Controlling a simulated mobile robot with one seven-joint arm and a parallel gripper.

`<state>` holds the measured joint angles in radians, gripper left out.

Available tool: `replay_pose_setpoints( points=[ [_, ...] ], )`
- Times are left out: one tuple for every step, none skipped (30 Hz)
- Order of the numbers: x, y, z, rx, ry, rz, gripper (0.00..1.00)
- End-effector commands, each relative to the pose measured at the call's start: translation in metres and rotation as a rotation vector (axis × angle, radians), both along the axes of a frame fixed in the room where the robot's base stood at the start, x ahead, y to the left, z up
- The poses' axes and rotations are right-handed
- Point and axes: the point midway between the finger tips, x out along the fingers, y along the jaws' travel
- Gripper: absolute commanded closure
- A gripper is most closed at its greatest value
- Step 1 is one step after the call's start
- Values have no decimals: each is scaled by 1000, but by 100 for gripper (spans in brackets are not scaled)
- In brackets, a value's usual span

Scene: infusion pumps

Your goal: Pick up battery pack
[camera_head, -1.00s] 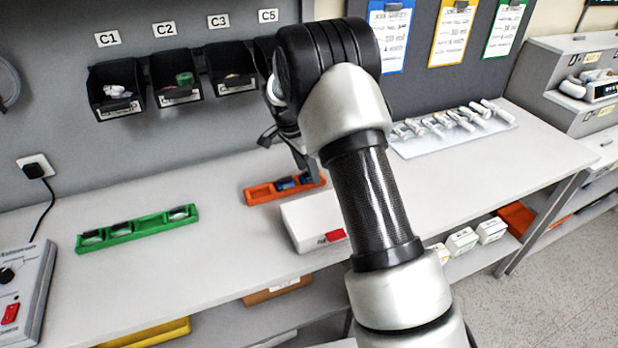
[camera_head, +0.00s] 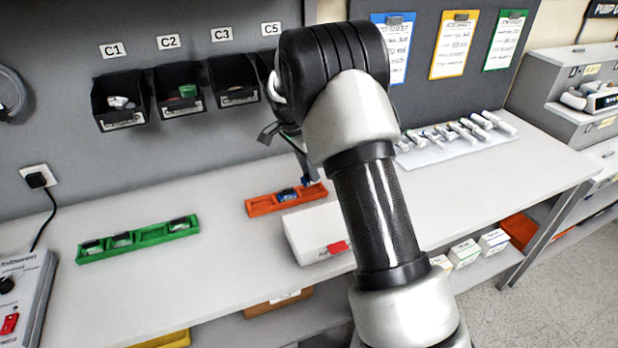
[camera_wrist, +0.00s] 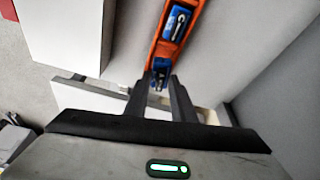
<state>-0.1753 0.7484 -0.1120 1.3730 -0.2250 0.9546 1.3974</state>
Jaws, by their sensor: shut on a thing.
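My gripper (camera_wrist: 161,84) is shut on a blue battery pack (camera_wrist: 161,66), its two dark fingers on either side of it. In the head view the held pack (camera_head: 308,182) shows small at the fingertips, just above the right end of the orange tray (camera_head: 262,208); my arm hides much of the gripper there. A second blue battery pack (camera_head: 288,195) lies in the middle of the orange tray, and it also shows in the wrist view (camera_wrist: 177,24).
A white box with a red label (camera_head: 312,236) stands close in front of the orange tray. A green tray (camera_head: 150,235) with several dark-topped packs lies to the left. Black wall bins (camera_head: 178,92) hang behind. The bench between the trays is clear.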

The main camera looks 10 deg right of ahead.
Motion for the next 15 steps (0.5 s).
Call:
replay_pose_setpoints(
  points=[
    [1, 0, 10, 0, -6, -1, 100],
    [1, 0, 15, 0, -6, -1, 100],
    [1, 0, 21, 0, -5, -1, 100],
    [1, 0, 26, 1, -4, -1, 100],
    [1, 0, 30, 1, -4, -1, 100],
    [-1, 0, 35, 1, -3, 0, 100],
    [-8, -1, 32, 1, 0, 0, 100],
    [-13, -2, 31, 1, 0, 0, 100],
    [-21, -3, 31, 1, 0, 0, 100],
    [-26, -5, 31, 1, 0, 0, 100],
    [-32, -6, 31, 1, -1, 0, 100],
    [-41, -8, 31, 0, 0, -1, 100],
    [-48, -9, 31, 1, 0, 0, 100],
    [-55, -10, 31, 1, -1, -1, 100],
    [-65, -12, 31, 0, -1, -1, 100]
  ],
)
